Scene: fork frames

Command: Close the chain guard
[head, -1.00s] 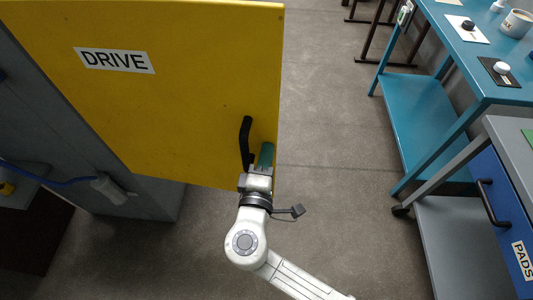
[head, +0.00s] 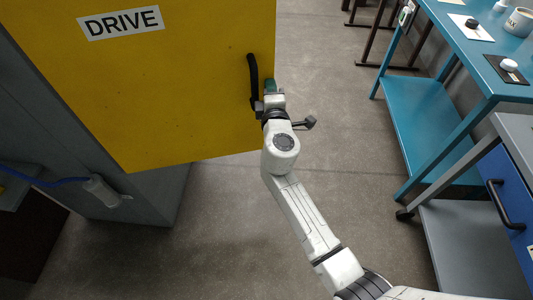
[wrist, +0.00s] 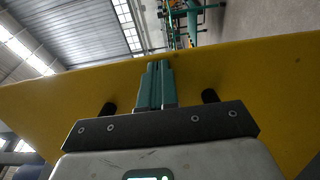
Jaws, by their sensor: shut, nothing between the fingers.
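The chain guard is a yellow panel (head: 180,90) marked DRIVE, standing out from the grey machine housing at left in the head view. Its right edge is free, and a black upright handle (head: 254,80) is near that edge. My gripper (head: 270,87) is at the panel's free edge, just right of the handle, with its teal fingers shut and empty. In the wrist view the shut fingers (wrist: 157,88) overlap the yellow panel (wrist: 60,100) and their tips reach its upper rim. I cannot tell whether they touch the panel.
The grey housing (head: 150,200) is at left, with a blue cable and a pale connector (head: 103,190). A teal bench (head: 430,110) and a grey cart (head: 445,225) with a blue drawer stand at right. The floor (head: 330,130) between is clear.

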